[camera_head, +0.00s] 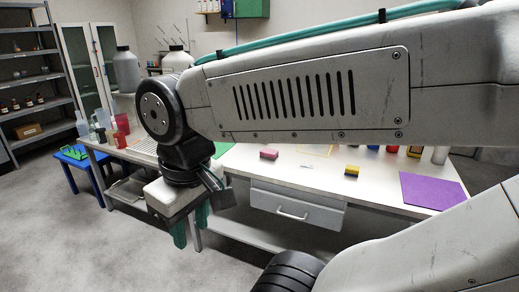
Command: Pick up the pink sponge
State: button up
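My arm crosses the upper part of the picture and hides part of the table's back.
The white table (330,176) has a drawer below. On it are a yellow and black sponge (352,171), a purple mat (432,190) and a red container (120,139). A blue stool (75,165) stands left. Grey floor lies open in front.

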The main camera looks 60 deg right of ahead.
aim_at(265, 154)
jog(key=z, duration=0.45)
jog(key=i, duration=0.85)
jog(key=z, duration=1.3)
jog(key=i, duration=0.65)
jog(key=z, duration=0.65)
